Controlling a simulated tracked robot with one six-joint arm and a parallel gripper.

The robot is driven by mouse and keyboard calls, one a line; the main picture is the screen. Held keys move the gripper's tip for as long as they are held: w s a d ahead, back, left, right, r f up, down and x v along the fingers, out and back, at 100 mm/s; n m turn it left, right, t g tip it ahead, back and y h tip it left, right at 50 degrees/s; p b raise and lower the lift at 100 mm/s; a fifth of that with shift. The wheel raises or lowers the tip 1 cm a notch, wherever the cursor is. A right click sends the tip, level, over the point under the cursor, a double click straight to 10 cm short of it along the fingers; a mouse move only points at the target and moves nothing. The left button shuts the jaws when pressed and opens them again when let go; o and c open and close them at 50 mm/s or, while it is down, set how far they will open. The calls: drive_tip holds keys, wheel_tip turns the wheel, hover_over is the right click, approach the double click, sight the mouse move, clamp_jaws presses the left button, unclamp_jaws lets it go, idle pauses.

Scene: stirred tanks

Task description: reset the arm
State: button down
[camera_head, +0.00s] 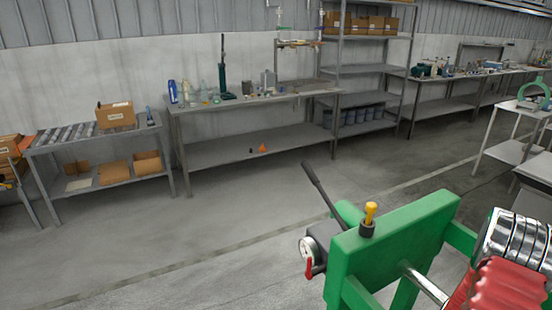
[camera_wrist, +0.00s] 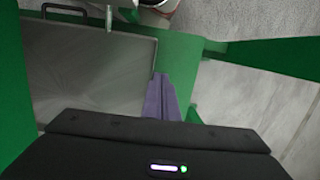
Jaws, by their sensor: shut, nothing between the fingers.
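My gripper (camera_wrist: 161,82) shows in the wrist view as a purple pair of fingers shut together with nothing between them. The dark housing of my wrist fills the bottom of that view. The fingers are in front of a grey metal surface (camera_wrist: 110,75) with a dark handle, between green frame parts (camera_wrist: 275,55). I cannot tell whether they touch anything. The head view does not show my gripper.
Benches (camera_head: 255,103) and shelving (camera_head: 370,68) line the wall. The floor (camera_head: 150,240) at left is clear.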

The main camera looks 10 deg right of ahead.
drive_tip(key=w+a+r+n+t+h, duration=0.15)
drive_tip(key=w+a+r, duration=0.25)
drive_tip(key=r, duration=0.6)
drive_tip(key=w+a+r+n+t, duration=0.15)
drive_tip(key=w+a+r, duration=0.25)
drive_tip(key=r, duration=0.6)
drive_tip(key=w+a+r+n, duration=0.2)
drive_tip(key=w+a+r, duration=0.25)
drive_tip(key=r, duration=0.55)
drive_tip(key=s+a+r+n+t, duration=0.1)
drive_tip(key=s+a+r+n, duration=0.3)
drive_tip(key=s+a+r, duration=0.3)
drive_tip(key=s+a+r+n+t, duration=0.2)
drive_tip(key=s+a+r+n, duration=0.3)
drive_tip(key=a, duration=0.9)
drive_tip(key=s+v, duration=0.1)
drive_tip(key=v, duration=0.4)
drive_tip(key=shift+f, duration=0.15)
